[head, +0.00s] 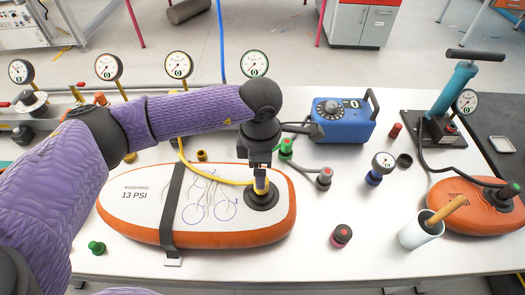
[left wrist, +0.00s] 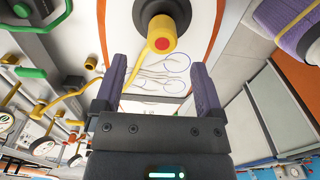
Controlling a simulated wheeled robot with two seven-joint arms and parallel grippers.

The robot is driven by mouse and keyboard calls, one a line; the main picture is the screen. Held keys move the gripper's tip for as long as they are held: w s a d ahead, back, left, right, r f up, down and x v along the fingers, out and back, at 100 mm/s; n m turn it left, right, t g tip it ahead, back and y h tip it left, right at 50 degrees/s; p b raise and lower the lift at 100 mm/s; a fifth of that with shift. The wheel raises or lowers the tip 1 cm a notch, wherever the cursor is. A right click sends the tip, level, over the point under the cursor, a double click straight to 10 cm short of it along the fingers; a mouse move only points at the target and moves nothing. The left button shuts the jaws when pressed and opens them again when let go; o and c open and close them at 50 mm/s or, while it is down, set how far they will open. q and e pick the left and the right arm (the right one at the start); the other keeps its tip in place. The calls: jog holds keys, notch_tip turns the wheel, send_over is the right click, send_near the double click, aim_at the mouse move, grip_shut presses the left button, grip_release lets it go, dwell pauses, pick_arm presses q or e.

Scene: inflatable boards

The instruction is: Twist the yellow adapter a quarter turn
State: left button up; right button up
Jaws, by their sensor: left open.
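The yellow adapter (head: 261,187) stands upright on the round black valve base (head: 262,200) at the right end of the white and orange board (head: 140,212). A yellow hose (head: 215,178) runs up to it. In the left wrist view the adapter (left wrist: 161,36) shows a yellow body and a red centre. My left gripper (head: 260,166) is directly above the adapter in the head view and hides its top. In the left wrist view my left gripper (left wrist: 162,80) is open, with nothing between its fingers. The adapter lies just beyond the fingertips, roughly centred. My right gripper is not in view.
A black strap (head: 172,205) crosses the board. Green (head: 286,148) and grey-red fittings (head: 324,179) and a blue pump box (head: 342,118) stand behind to the right. A dark red-topped cap (head: 341,236) and white cup (head: 420,230) stand right of the board. The front table edge is mostly clear.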

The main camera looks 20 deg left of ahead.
pick_arm(q)
notch_tip(320, 180, down, 7)
jog(key=shift+d+f+b, duration=0.1)
jog(key=shift+f+b, duration=0.1)
jog(key=shift+b, duration=0.3)
jog(key=shift+c, duration=0.2)
grip_shut()
jog(key=c, duration=0.6)
grip_release()
grip_shut()
jog(key=m+b, duration=0.1)
jog(key=m, duration=0.2)
jog(key=shift+f+b, duration=0.15)
jog(key=shift+b, duration=0.15)
jog(key=shift+m+b, duration=0.35)
jog(key=shift+m, duration=0.55)
jog(key=shift+r, duration=0.2)
